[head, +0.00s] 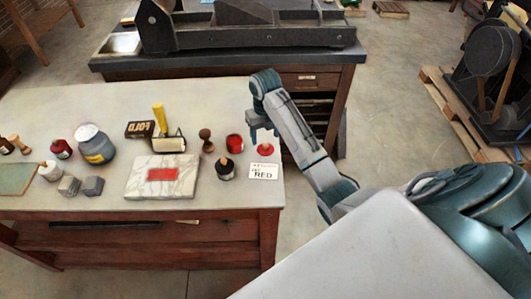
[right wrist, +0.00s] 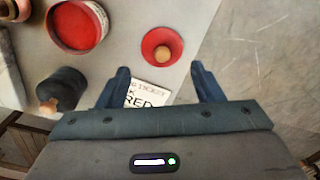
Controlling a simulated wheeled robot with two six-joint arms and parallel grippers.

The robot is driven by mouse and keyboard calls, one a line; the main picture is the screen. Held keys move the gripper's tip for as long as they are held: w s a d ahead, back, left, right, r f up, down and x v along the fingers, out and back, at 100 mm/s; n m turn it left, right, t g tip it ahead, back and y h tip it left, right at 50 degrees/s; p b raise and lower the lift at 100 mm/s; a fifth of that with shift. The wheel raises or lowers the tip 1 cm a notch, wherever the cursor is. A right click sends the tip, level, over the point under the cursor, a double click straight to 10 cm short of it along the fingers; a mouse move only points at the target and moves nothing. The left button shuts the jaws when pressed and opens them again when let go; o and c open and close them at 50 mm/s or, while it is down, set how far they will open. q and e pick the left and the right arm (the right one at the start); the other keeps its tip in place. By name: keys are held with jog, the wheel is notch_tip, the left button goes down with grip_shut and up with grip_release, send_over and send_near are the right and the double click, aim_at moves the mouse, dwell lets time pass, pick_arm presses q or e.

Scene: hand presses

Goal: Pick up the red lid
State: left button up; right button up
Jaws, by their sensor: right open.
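The red lid (head: 265,149), a flat red disc with a tan knob, lies on the pale table top near its right end. In the right wrist view the red lid (right wrist: 149,42) lies just beyond the fingertips, roughly centred between them. My right gripper (head: 264,133) is open and empty, pointing down above the table close to the lid. Its two fingers (right wrist: 160,72) show apart in the right wrist view, not touching the lid. My left gripper is in neither view.
An open red tin (head: 235,141) stands left of the lid. A marble slab (head: 140,183) with a red patch is further left. The table's right edge is close by.

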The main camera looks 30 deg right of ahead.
aim_at(266, 145)
jog(key=shift+f+b, duration=0.3)
jog(key=shift+f, duration=0.2)
jog(key=shift+d+f+b, duration=0.1)
jog(key=shift+f+b, duration=0.35)
jog(key=shift+f, duration=0.1)
jog(key=shift+w+f+p, duration=0.1)
jog(key=shift+f+p, duration=0.8)
jog(key=shift+f, duration=0.05)
jog(key=shift+d+f, duration=0.1)
jog(key=shift+f, duration=0.45)
grip_shut()
